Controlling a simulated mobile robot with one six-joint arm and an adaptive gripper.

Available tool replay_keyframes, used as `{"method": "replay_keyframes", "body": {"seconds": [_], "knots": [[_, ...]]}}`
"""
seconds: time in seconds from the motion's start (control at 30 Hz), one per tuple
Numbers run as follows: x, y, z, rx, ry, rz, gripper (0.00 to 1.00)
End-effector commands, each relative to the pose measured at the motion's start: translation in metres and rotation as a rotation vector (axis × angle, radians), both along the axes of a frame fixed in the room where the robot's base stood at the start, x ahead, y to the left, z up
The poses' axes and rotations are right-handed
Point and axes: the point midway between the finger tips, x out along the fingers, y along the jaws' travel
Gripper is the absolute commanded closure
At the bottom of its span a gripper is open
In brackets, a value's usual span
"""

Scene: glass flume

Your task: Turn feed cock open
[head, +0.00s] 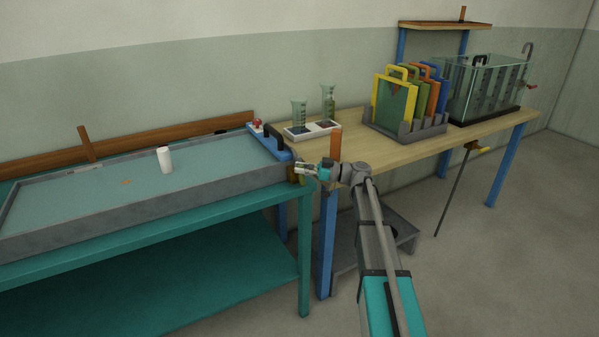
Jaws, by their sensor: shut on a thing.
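My gripper (303,168) is at the right end of the long shallow tank, beside its blue end piece (272,143). It is shut on a small part there, which I take to be the feed cock. The fingers hide most of it, so I cannot tell which way its handle points. A small brownish fitting (291,174) shows just left of the fingers. A red knob (258,124) sits on top of the blue end piece, apart from my gripper.
The tank (225,186) stands on a teal bench and holds a white cylinder (164,160). A wooden bench (440,141) to the right bears beakers, a rack of coloured frames (395,103) and a glass tank (483,88). A grey step (403,232) stands below. Floor at right is mostly clear.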

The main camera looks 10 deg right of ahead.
Motion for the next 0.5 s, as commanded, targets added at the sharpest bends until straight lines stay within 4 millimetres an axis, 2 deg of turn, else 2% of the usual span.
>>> {"method": "replay_keyframes", "body": {"seconds": [0.17, 0.2, 0.4, 0.5], "knots": [[-0.0011, 0.0001, -0.0001, -0.003, 0.001, 0.002, 1.0], [-0.0011, 0.0001, -0.0001, -0.003, 0.001, 0.002, 0.71], [-0.0009, 0.0001, -0.0001, -0.003, 0.001, 0.002, 0.38], [-0.0008, 0.0002, 0.0, -0.003, 0.001, 0.002, 0.38]]}}
